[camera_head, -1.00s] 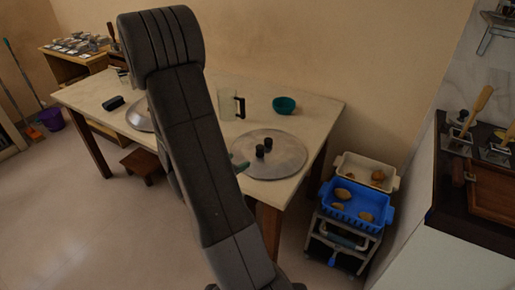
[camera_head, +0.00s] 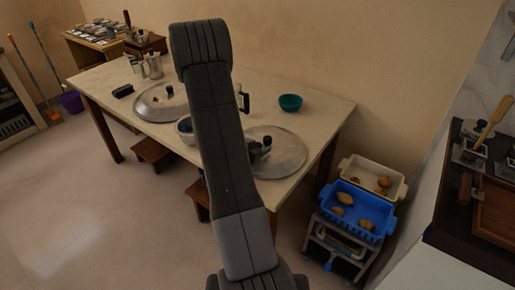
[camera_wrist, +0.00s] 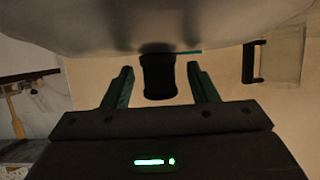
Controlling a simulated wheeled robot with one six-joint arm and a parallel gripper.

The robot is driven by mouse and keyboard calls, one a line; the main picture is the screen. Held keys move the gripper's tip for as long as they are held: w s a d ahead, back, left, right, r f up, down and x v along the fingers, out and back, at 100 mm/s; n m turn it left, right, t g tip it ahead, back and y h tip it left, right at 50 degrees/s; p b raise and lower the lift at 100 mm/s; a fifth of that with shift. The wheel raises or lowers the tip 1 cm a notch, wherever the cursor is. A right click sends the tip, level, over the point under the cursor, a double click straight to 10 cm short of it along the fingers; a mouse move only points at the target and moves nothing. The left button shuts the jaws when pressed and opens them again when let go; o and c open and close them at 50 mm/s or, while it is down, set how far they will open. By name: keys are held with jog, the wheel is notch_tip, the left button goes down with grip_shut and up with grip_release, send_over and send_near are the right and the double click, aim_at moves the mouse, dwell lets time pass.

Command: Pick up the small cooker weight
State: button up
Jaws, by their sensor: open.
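A black cylindrical piece, likely the small cooker weight (camera_wrist: 158,78), stands out from a round metal lid in the wrist view, which looks upside down. My gripper (camera_wrist: 160,68) is open, with one dark green finger on each side of it. Gaps show on both sides, and no finger clearly touches it. In the head view, small dark pieces (camera_head: 267,143) show on the right-hand metal lid (camera_head: 288,153) on the table. My arm hides most of the gripper there, and I cannot tell the dark pieces apart.
The table (camera_head: 325,112) also bears a teal bowl (camera_head: 290,102), a second large lid (camera_head: 152,104), a dark item (camera_head: 122,91) and metal pots (camera_head: 152,66). A black-handled jug (camera_wrist: 285,55) is near the gripper. Blue (camera_head: 352,211) and white crates (camera_head: 378,180) stand right of the table.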

jog(key=c, duration=1.1)
jog(key=shift+r, duration=0.1)
